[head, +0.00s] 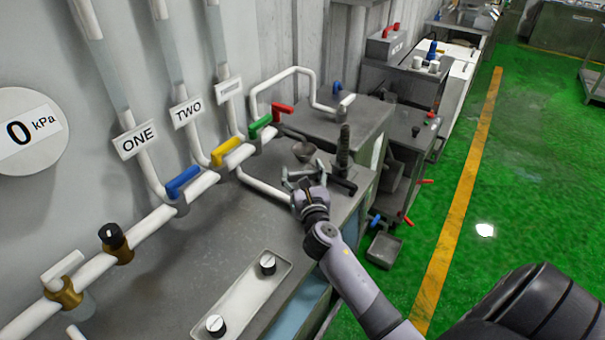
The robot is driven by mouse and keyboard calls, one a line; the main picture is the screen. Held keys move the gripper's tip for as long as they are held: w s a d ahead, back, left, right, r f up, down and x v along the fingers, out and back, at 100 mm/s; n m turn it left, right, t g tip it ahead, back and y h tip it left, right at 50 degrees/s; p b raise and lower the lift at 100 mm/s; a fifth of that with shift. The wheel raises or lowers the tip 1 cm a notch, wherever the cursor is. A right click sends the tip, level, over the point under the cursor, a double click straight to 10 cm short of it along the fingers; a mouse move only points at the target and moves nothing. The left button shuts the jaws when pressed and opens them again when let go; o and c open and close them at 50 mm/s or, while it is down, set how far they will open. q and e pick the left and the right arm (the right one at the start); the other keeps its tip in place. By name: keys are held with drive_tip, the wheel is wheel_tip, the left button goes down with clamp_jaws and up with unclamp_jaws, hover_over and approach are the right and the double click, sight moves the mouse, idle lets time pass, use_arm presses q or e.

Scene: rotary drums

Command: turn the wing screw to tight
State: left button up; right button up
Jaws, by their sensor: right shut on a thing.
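My right gripper (304,176) reaches over the grey bench top from the lower right, beside an upright dark threaded post (343,147). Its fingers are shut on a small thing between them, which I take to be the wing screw. The fingers hide most of it, so its shape and angle cannot be made out. A dark bar (345,187) sticks out near the foot of the post, just right of the fingers. My left gripper is not in view.
A dark funnel-like cup (304,151) stands behind the gripper. White pipes with blue (183,182), yellow (225,151), green (260,125) and red (281,112) handles run along the wall. A panel with knobs (242,300) lies in front.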

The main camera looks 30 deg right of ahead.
sight(303, 172)
drive_tip(key=m+g+h+b, duration=0.1)
drive_tip(key=h, duration=0.1)
drive_tip(key=m+g+h+b, duration=0.1)
drive_tip(key=m+g+h, duration=0.1)
drive_tip(key=shift+w+a+f+m+h, duration=0.1)
drive_tip(key=shift+m+h, duration=0.2)
drive_tip(key=shift+m+g+h+b, duration=1.05)
drive_tip(key=shift+m+g+h, duration=0.45)
drive_tip(key=shift+g, duration=0.3)
drive_tip(key=o, duration=1.2)
drive_tip(key=shift+c, duration=0.2)
drive_tip(key=shift+r, duration=0.3)
wheel_tip(303, 172, up, 10)
drive_tip(key=shift+f, duration=0.2)
